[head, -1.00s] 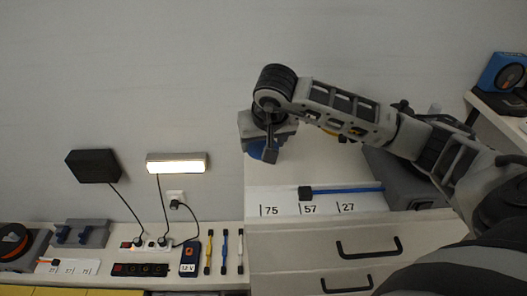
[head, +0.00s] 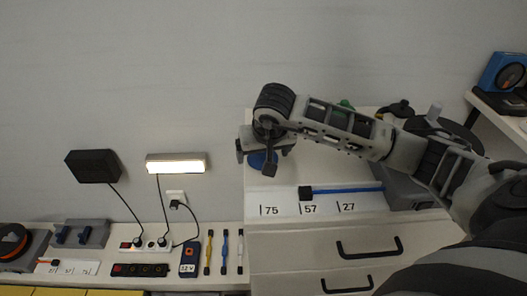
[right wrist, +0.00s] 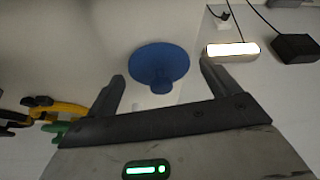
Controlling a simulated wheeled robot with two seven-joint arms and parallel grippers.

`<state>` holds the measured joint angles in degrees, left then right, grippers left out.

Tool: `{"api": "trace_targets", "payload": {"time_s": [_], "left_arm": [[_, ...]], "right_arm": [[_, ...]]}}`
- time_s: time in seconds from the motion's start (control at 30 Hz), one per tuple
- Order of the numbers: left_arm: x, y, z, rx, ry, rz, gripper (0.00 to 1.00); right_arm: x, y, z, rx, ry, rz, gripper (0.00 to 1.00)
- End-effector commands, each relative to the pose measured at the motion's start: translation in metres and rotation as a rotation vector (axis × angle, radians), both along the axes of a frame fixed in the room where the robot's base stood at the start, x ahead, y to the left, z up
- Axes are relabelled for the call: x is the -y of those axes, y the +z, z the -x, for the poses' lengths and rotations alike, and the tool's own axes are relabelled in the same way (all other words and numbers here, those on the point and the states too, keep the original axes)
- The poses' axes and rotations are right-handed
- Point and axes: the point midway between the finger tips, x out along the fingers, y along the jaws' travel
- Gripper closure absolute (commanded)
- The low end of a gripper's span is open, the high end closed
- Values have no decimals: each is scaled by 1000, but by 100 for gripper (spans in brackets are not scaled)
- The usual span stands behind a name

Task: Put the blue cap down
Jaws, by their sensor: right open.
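The blue cap (head: 262,160) is at the left side of the white cabinet top, partly hidden by my right gripper (head: 258,158) in the head view. In the right wrist view the cap (right wrist: 160,64) is a round blue disc with a small knob towards the camera. It lies beyond and between the two fingers of the right gripper (right wrist: 163,74). The fingers are spread, with clear gaps to the cap on both sides. The cap seems to rest on the white top, but its underside is hidden. My left gripper is not in view.
A strip marked 75, 57 and 27 (head: 277,210) lies in front of the cap, with a blue rod (head: 345,189) across it. A grey box (head: 410,192) stands to the right. Yellow-handled pliers (right wrist: 60,108) and a green object (right wrist: 57,127) show in the wrist view.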

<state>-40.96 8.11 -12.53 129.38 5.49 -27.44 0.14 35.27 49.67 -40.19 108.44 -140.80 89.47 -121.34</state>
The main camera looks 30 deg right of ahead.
Motion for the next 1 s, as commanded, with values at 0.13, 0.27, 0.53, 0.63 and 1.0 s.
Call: {"api": "trace_targets", "payload": {"time_s": [0.13,0.27,0.53,0.63,1.0], "left_arm": [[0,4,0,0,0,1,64],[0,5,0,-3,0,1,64],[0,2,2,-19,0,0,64],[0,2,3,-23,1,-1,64],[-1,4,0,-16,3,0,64]], "right_arm": [[-1,10,2,3,1,1,12],[-4,32,10,4,2,2,12],[-12,85,33,5,1,1,12],[-15,99,39,3,0,0,12],[-17,113,46,0,-1,0,12]]}}
